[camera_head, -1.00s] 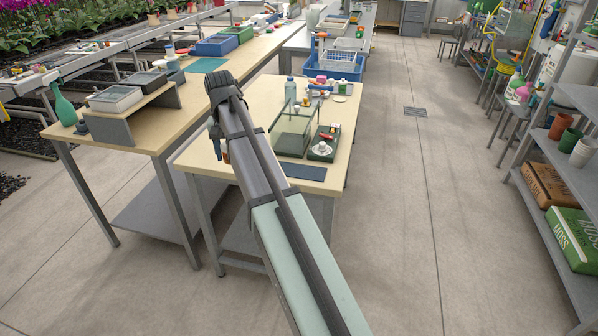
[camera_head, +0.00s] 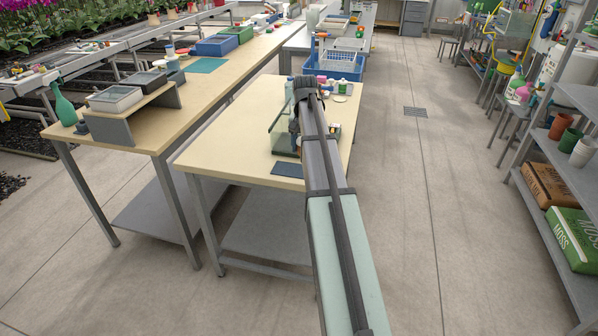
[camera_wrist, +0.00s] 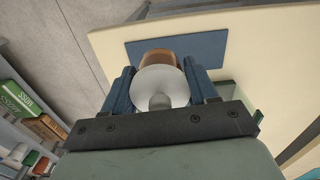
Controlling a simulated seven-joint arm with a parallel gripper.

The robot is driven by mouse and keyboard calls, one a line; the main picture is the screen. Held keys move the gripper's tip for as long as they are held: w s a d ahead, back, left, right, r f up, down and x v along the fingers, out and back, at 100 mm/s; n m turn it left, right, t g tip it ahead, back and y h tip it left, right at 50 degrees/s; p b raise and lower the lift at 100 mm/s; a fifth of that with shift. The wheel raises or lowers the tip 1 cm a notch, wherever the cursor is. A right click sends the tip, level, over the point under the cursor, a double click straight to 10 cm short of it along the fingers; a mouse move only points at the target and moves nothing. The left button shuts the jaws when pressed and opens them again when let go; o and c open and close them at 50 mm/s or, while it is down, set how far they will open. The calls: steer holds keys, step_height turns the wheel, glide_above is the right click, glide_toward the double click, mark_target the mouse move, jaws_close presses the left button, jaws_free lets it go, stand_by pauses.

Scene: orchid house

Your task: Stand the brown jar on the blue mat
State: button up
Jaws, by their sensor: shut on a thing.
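The brown jar (camera_wrist: 158,56) shows in the wrist view, with a round white lid (camera_wrist: 150,84) and a grey knob facing the camera. My gripper (camera_wrist: 162,82) is shut on it, one blue finger on each side. The blue mat (camera_wrist: 205,47) lies beyond the jar in that view; the jar overlaps its near part. Whether the jar's base touches the mat or hangs above it is hidden. In the head view the mat (camera_head: 288,170) shows near the table's front edge, partly covered by my arm. My gripper and the jar are mostly hidden there.
A glass tank (camera_head: 281,134) stands just left of my arm's end. A green tray, partly hidden, is beside the mat. Bottles and small items (camera_head: 340,85) stand at the table's back, before a blue crate (camera_head: 345,66). The table's left part (camera_head: 225,145) is clear.

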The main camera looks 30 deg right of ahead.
steer(key=shift+m, duration=0.3)
steer(key=shift+w+d+f, duration=0.4)
steer(key=shift+d+f, duration=0.25)
steer(key=shift+f, duration=1.15)
steer(key=shift+w+d+f, duration=0.35)
steer(key=shift+d+f, duration=0.3)
steer(key=shift+f, duration=1.1)
steer(key=shift+w+d+f, duration=0.4)
steer(key=shift+d+f, duration=0.25)
steer(key=shift+f, duration=1.15)
steer(key=shift+f, duration=0.1)
steer(key=o, duration=1.1)
steer(key=shift+o, duration=0.2)
step_height(320, 180, up, 12)
